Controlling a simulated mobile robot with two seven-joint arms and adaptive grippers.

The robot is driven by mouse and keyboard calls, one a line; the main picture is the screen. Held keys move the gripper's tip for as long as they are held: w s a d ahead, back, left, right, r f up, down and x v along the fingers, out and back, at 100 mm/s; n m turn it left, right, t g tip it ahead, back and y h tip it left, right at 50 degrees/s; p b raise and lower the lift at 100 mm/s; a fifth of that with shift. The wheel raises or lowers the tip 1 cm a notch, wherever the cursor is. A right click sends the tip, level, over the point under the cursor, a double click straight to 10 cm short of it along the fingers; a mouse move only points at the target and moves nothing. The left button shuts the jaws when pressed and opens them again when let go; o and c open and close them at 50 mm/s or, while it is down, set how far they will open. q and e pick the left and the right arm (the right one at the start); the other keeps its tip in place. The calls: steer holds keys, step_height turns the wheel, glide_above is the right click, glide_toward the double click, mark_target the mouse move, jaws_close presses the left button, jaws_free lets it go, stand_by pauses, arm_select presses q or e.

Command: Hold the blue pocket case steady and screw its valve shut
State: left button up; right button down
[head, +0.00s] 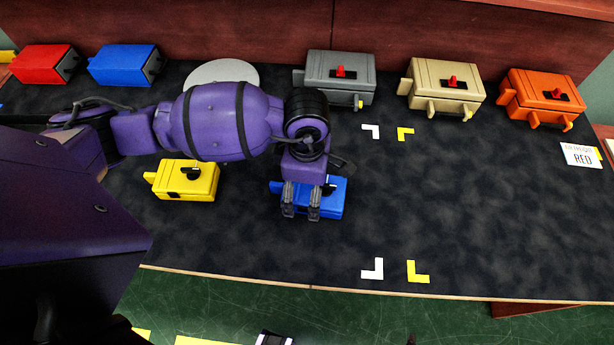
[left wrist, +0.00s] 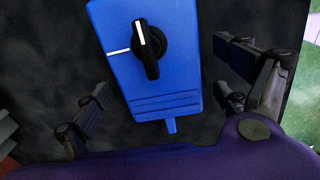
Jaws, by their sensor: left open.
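The blue pocket case (head: 334,198) lies on the dark table below my left gripper (head: 301,203), which partly covers it. In the left wrist view the case (left wrist: 165,92) sits between the spread fingers, with gaps on both sides and no contact visible. The left gripper is open and empty. The black valve knob (left wrist: 150,48) is on the case's top face. Its white stripe points up and slightly left, while a white line (left wrist: 117,52) on the case lies to the knob's left. My right gripper is not in view.
A yellow case (head: 187,181) lies to the left. Grey (head: 341,78), tan (head: 444,84) and orange (head: 541,97) cases stand along the back. Red (head: 42,63) and blue (head: 124,64) boxes are back left.

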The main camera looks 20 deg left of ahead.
arm_select(q)
steer(key=shift+f, duration=0.25)
steer(key=c, duration=1.6)
steer(key=shift+c, duration=0.2)
